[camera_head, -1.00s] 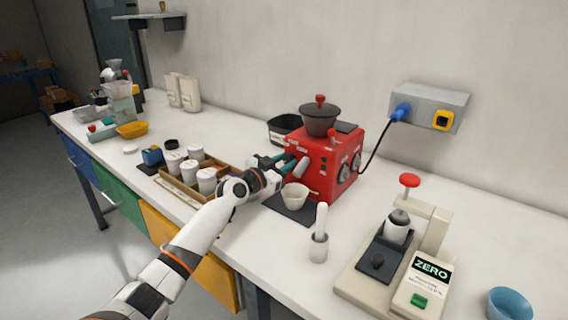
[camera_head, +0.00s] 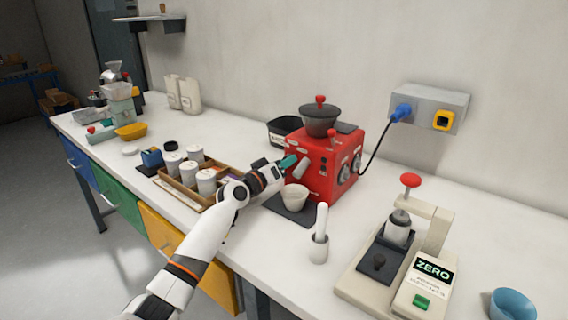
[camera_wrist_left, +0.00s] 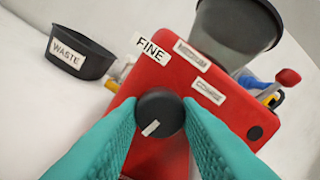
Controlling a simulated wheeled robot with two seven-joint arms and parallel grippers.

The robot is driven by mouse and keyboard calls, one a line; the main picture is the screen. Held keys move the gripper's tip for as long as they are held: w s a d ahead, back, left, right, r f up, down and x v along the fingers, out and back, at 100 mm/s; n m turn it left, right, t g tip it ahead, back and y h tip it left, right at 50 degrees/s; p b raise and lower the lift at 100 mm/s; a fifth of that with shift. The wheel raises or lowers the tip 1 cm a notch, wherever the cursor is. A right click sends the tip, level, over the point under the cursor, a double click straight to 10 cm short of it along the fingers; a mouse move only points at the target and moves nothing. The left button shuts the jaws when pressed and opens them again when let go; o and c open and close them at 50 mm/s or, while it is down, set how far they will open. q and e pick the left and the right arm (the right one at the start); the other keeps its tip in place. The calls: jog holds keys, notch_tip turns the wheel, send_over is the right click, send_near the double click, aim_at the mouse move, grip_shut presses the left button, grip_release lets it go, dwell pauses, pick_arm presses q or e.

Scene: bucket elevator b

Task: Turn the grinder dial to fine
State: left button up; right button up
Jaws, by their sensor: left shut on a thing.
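The red grinder (camera_head: 322,174) stands on the bench with a dark hopper (camera_head: 319,119) on top. In the left wrist view, its black dial (camera_wrist_left: 159,112) sits between the teal fingers of my left gripper (camera_wrist_left: 158,122), which is shut on it. The white mark on the dial points to the lower left. Labels FINE (camera_wrist_left: 152,51), MEDIUM (camera_wrist_left: 192,56) and COARSE (camera_wrist_left: 207,91) are on the red face around the dial. In the head view my left gripper (camera_head: 287,163) is at the grinder's left side, and the dial is hidden there. My right gripper is not in view.
A white cup (camera_head: 294,197) stands on a dark mat before the grinder. A black WASTE bin (camera_wrist_left: 78,53) is behind it. A wooden tray of white jars (camera_head: 206,182) lies left of my arm. A pestle in a mortar (camera_head: 319,246) and a scale (camera_head: 421,285) are at right.

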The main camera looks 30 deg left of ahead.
pick_arm(q)
jog(key=shift+n, duration=1.1)
jog(key=o, duration=0.7)
jog(key=s, duration=0.8)
jog(key=s+a, duration=0.1)
jog(key=s, duration=0.3)
jog(key=shift+a+f, duration=0.1)
jog(key=shift+f, duration=0.1)
